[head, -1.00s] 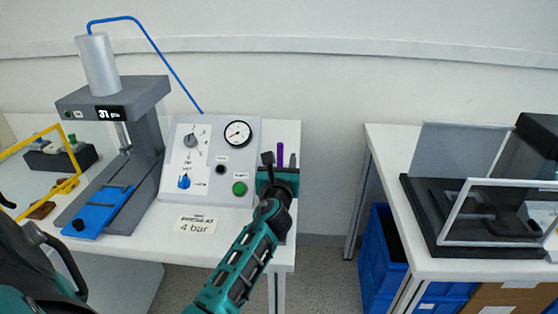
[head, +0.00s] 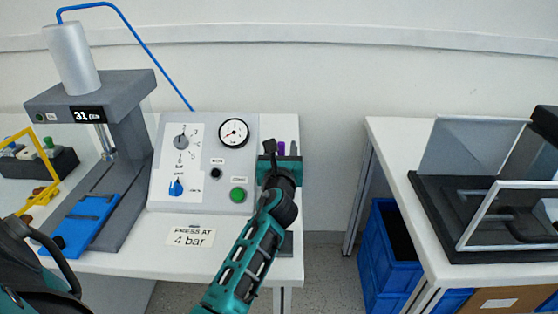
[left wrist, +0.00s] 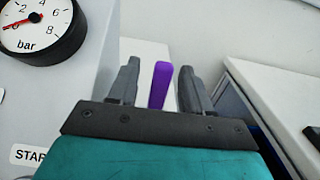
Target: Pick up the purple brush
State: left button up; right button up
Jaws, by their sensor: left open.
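The purple brush (left wrist: 160,84) stands upright between the two open fingers of my left gripper (left wrist: 157,88) in the left wrist view, with a gap on each side. Its lower part is hidden behind the gripper body. In the head view only the top of the brush (head: 281,148) shows above my left gripper (head: 281,159), at the right end of the near table. My right gripper is not clearly in view; a dark arm part of mine shows at the lower left.
A control panel (head: 205,200) with a gauge (head: 233,133) and green button (head: 238,195) stands just left of the gripper. A grey press (head: 130,155) is further left. A gap separates this table from a second table (head: 390,135) on the right.

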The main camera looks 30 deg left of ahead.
jog(key=shift+f, duration=0.1)
pick_arm(q)
grip_shut()
dwell(0.4)
jog(key=shift+r, duration=0.1)
jog(key=shift+r, duration=0.3)
notch_tip(320, 180, up, 11)
jog(key=p, duration=0.5)
jog(key=shift+f+p, duration=0.2)
jog(key=shift+p, duration=0.2)
notch_tip(320, 180, up, 9)
jog(key=p, duration=0.2)
jog(key=shift+f, duration=0.15)
pick_arm(e)
notch_tip(320, 180, up, 6)
jog(key=s+d, duration=0.1)
jog(key=shift+d+h, duration=0.15)
jog(key=shift+h, duration=0.15)
